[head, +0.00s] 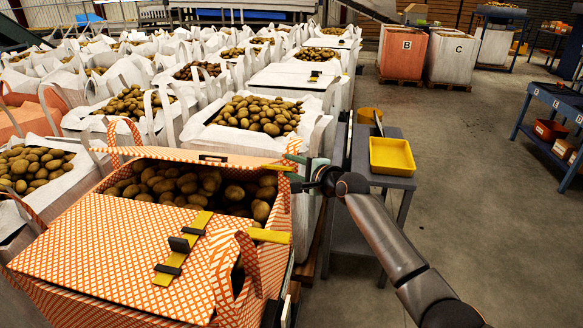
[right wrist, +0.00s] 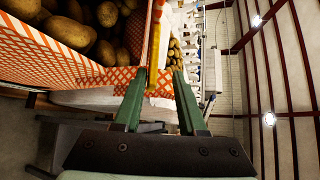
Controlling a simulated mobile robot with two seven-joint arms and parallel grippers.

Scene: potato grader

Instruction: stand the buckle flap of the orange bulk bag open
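The orange bulk bag (head: 200,268) has a checked weave and stands at the front left, filled with potatoes. Its near flap (head: 110,240) lies over the front half of the mouth. That flap carries a yellow strap (head: 183,247) with dark buckle pieces (head: 178,244). A far flap (head: 205,157) shows as a narrow band behind the potatoes. My right gripper (head: 296,172) is at the bag's far right corner. In the right wrist view its green fingers (right wrist: 159,74) are apart, with a yellow strip and checked fabric (right wrist: 154,72) between them. My left gripper is not in view.
White bulk bags of potatoes (head: 255,140) stand close behind and to the left. Bare floor (head: 470,190) lies farther right, before a blue bench (head: 555,103).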

